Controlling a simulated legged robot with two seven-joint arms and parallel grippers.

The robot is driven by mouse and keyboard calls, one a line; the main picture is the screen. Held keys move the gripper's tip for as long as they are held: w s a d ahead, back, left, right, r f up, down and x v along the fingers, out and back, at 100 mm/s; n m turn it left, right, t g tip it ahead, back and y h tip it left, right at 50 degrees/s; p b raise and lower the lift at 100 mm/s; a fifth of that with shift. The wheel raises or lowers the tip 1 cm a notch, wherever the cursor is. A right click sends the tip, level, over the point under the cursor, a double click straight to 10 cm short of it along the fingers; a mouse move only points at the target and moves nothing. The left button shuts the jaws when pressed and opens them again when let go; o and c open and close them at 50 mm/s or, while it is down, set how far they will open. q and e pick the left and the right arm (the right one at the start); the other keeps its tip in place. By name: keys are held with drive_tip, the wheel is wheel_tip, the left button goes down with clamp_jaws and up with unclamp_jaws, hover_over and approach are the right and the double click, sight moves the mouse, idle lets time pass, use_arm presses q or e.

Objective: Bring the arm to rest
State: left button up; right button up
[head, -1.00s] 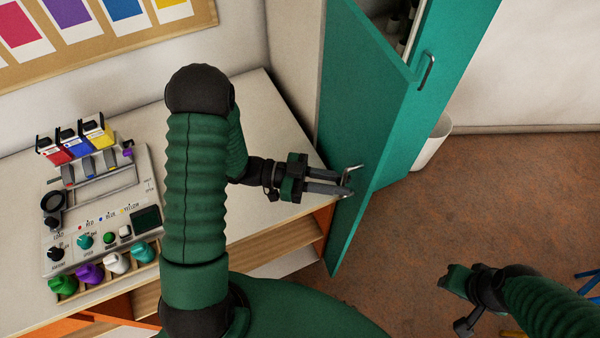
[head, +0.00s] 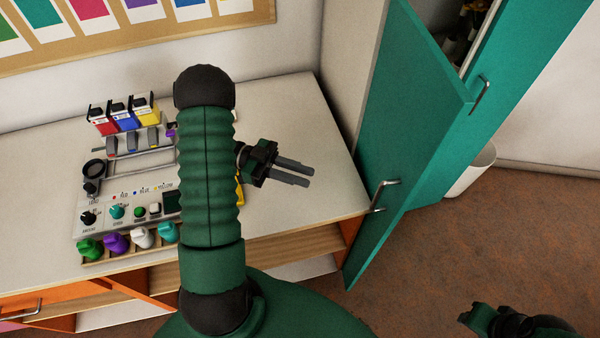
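My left arm stands in the middle of the head view. Its gripper (head: 310,178) is above the pale counter top (head: 300,120), left of the teal cabinet door. The two grey fingers point right with a narrow gap between them, and nothing shows between them. They are apart from the door's metal handle (head: 381,194). My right gripper (head: 474,316) is at the lower right over the brown floor, partly cut off by the frame edge. Its finger gap does not show clearly.
The teal door (head: 395,145) stands ajar to the right, with a white bin (head: 472,175) behind it. A grey machine (head: 130,185) with knobs and coloured cartridges is on the counter, partly behind my arm. An orange drawer or door (head: 135,290) is open below.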

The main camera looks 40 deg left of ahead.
use_arm(q)
drive_tip(key=shift+a, duration=0.1)
drive_tip(key=w+n+t+y+p, duration=0.2)
drive_tip(key=w+n+t+y, duration=0.3)
drive_tip(key=w+y, duration=1.05)
drive_tip(key=s+d+f+n+g, duration=0.1)
drive_tip(key=s+d+n+g, duration=0.3)
drive_tip(key=s, duration=0.4)
drive_tip(key=s+d+f+n+g+y+p, duration=0.1)
drive_tip(key=s+d+n+g, duration=0.3)
drive_tip(key=s, duration=0.5)
drive_tip(key=shift+d+n+g, duration=0.3)
drive_tip(key=shift+d+n, duration=0.2)
drive_tip(key=shift+d, duration=0.35)
drive_tip(key=shift+s+d+y, duration=0.1)
drive_tip(key=shift+d+y, duration=0.05)
drive_tip(key=shift+y, duration=0.1)
